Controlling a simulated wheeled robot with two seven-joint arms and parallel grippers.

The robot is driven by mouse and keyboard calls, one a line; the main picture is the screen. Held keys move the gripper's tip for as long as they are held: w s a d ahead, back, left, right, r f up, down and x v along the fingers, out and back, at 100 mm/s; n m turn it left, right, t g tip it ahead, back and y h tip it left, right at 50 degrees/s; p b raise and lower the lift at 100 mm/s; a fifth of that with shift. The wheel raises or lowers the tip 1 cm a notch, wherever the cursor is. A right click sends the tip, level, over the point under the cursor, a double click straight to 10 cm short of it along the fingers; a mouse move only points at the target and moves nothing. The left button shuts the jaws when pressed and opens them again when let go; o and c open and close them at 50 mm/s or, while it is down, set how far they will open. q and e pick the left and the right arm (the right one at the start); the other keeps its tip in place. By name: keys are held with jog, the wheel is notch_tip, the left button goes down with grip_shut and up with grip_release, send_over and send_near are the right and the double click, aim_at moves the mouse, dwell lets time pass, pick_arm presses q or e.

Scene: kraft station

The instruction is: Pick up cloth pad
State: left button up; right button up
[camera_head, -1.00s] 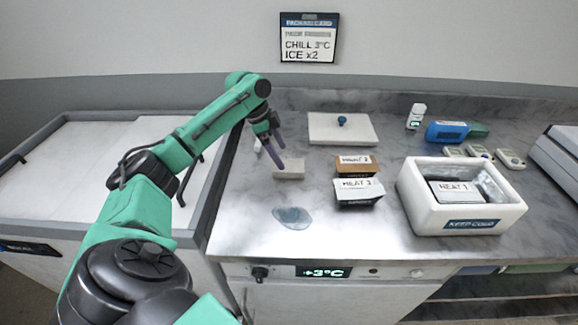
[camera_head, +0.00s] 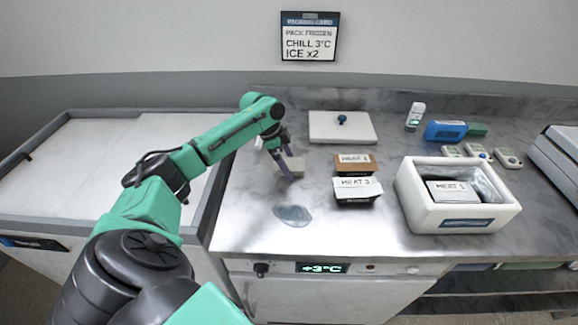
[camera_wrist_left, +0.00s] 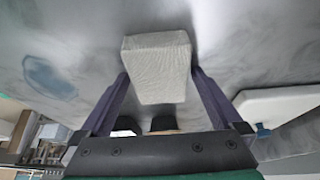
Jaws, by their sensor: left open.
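The cloth pad (camera_head: 292,166) is a small pale block on the steel counter, left of the meat boxes. In the left wrist view the pad (camera_wrist_left: 158,66) shows a woven off-white surface and lies between and just beyond the open fingers. My left gripper (camera_head: 287,166) reaches down at the pad, its purple fingers partly covering it. In the left wrist view the gripper (camera_wrist_left: 160,82) has one finger on each side of the pad, with no clear grip on it. My right gripper is not in view.
A bluish wet patch (camera_head: 292,215) lies in front of the pad. Two meat boxes (camera_head: 357,190) stand to the right, then a white foam box (camera_head: 410,205). A white lid (camera_head: 325,128) with a blue knob lies behind. Bare counter (camera_head: 245,215) is at front left.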

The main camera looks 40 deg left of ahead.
aim_at(288, 164)
pick_arm(q)
jog(key=c, duration=1.2)
jog(key=shift+o, duration=0.2)
jog(key=shift+b, duration=0.3)
notch_tip(288, 164, up, 20)
jog(key=b, duration=0.1)
jog(key=shift+r, duration=0.25)
